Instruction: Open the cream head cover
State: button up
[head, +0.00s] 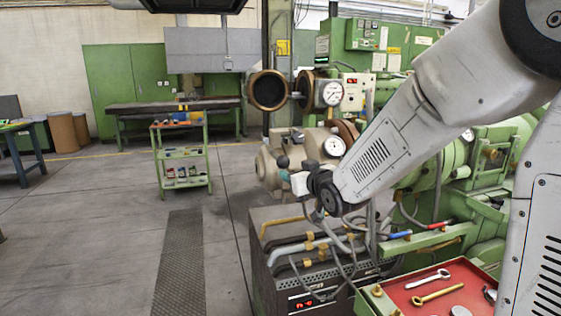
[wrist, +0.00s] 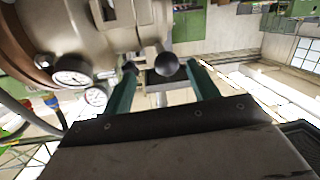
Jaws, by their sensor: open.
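The cream head (head: 312,150) stands in the middle of the head view, with a dial gauge (head: 333,146) on its side. Its cream cover (head: 268,172) is at the left end and looks closed against the head. In the wrist view the cream metal (wrist: 90,28) fills the top left. A dark ball knob (wrist: 167,64) shows beside it. My gripper (wrist: 162,68) is open, its two teal fingers on either side of the knob in the picture. I cannot tell whether the knob is fully between the fingertips. In the head view my gripper (head: 285,168) is at the cover's front.
A dark unit with pipes and hoses (head: 310,255) stands below my gripper. A red tray with wrenches (head: 440,290) is at lower right. Behind is a green machine with an open round cover (head: 268,90). A green tool cart (head: 182,155) stands left. The floor between is clear.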

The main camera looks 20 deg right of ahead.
aim_at(280, 160)
jog(key=shift+w+a+r+n+t+y, duration=0.1)
jog(key=shift+w+a+t+y, duration=0.05)
jog(key=shift+w+t+y, duration=0.15)
jog(key=shift+w+a+n+t+y, duration=0.15)
jog(key=shift+w+t, duration=0.1)
jog(key=shift+w, duration=0.2)
jog(key=shift+w+a+r+n+t+y, duration=0.1)
jog(key=shift+w+a+t+y, duration=0.05)
jog(key=shift+w+t, duration=0.15)
jog(key=w, duration=0.2)
jog(key=w+a, duration=0.1)
jog(key=w, duration=0.4)
jog(key=shift+w+a, duration=0.15)
jog(key=shift+w, duration=0.05)
grip_shut()
